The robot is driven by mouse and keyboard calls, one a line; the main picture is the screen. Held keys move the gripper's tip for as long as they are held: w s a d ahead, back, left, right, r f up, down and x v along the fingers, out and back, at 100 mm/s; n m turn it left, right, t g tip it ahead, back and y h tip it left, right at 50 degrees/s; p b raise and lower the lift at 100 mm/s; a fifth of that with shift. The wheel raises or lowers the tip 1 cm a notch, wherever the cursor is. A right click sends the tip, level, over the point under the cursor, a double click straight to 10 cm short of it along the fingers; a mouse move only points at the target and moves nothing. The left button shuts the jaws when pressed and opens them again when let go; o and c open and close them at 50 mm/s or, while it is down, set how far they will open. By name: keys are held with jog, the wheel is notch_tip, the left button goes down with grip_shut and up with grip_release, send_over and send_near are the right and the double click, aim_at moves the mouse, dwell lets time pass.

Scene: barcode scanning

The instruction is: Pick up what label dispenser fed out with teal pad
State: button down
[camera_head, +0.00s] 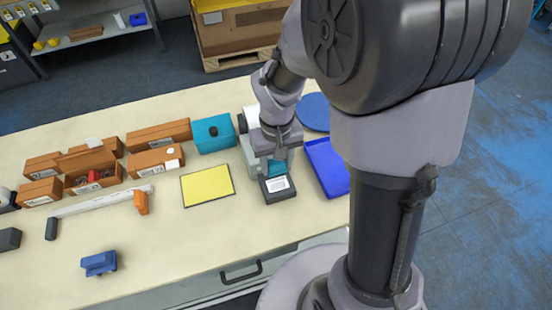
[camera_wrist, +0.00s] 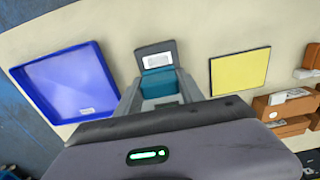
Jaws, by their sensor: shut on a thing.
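My gripper (camera_head: 273,158) is shut on the teal pad (camera_wrist: 159,86), a teal block between its fingers in the wrist view. The label dispenser (camera_head: 247,155) is pale, and my arm and gripper partly hide it. Its dark front plate (camera_head: 279,194) bears a white printed label (camera_head: 277,184), which also shows in the wrist view (camera_wrist: 157,59). The pad is just beside the label and leaves it visible. I cannot tell the height gap between the pad and the plate.
A blue tray (camera_head: 326,166) is right of the dispenser, with a blue disc (camera_head: 313,112) behind it. A yellow sheet (camera_head: 207,186) and a teal box (camera_head: 213,133) are to the left. Orange bins (camera_head: 95,182) stand farther left. The front table area is mostly clear.

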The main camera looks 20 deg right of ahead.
aim_at(278, 185)
jog(key=shift+d+f, duration=0.1)
jog(key=shift+d, duration=0.05)
jog(key=shift+f+b, duration=0.2)
jog(key=shift+b, duration=0.1)
notch_tip(278, 185, down, 5)
jog(key=b, duration=0.4)
jog(key=shift+f, duration=0.15)
jog(key=shift+s+f+b, duration=0.1)
jog(key=shift+f+b, duration=0.55)
jog(key=shift+b, duration=0.1)
dwell(1.2)
jog(key=shift+r, duration=0.1)
notch_tip(278, 185, up, 7)
jog(key=p, duration=0.6)
